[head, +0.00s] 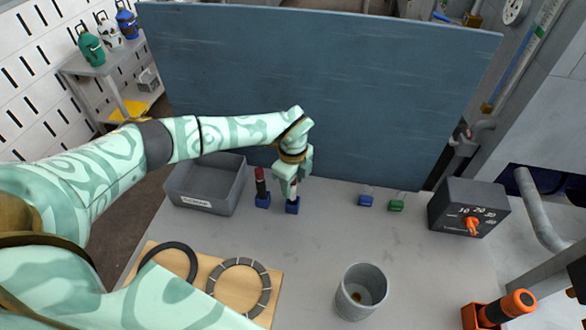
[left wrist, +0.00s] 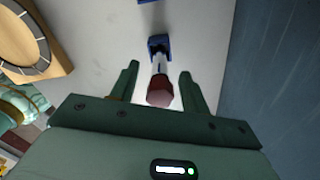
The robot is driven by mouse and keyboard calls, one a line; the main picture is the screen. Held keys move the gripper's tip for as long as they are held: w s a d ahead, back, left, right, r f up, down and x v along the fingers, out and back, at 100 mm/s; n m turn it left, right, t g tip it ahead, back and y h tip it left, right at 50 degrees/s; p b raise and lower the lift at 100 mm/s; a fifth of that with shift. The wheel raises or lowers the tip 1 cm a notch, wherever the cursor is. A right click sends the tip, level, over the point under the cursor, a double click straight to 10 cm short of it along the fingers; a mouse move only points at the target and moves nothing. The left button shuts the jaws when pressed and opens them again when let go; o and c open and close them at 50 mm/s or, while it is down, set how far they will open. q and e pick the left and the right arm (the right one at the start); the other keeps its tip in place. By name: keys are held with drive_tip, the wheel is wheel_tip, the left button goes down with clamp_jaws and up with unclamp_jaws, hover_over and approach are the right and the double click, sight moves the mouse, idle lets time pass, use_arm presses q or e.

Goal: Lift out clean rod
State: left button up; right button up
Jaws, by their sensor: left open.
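My left gripper (head: 292,190) is open and points down over the table. Its fingers stand on either side of a rod, which sits upright in a blue holder (head: 292,206). In the left wrist view this rod (left wrist: 159,85) has a dark red top and a pale shaft, and rises from its blue holder (left wrist: 159,46) between the open fingers. I see gaps on both sides of it. Another rod (head: 260,182), dark with a red top, stands in a second blue holder (head: 262,201) just to the left. My right gripper is not in view.
A grey bin (head: 203,204) labelled scrap stands left. A small blue block (head: 365,201) and a green one (head: 396,206) sit right of the gripper. A dial box (head: 466,212), a grey cup (head: 360,303) and a wooden board with rings (head: 270,308) surround clear table. A blue panel (head: 320,80) rises behind.

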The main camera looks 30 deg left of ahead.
use_arm(q)
drive_tip(key=shift+f, duration=0.7)
drive_tip(key=c, duration=0.9)
clamp_jaws()
drive_tip(key=shift+r, duration=0.1)
drive_tip(key=shift+r+p, duration=2.55)
drive_tip(key=shift+r, duration=0.2)
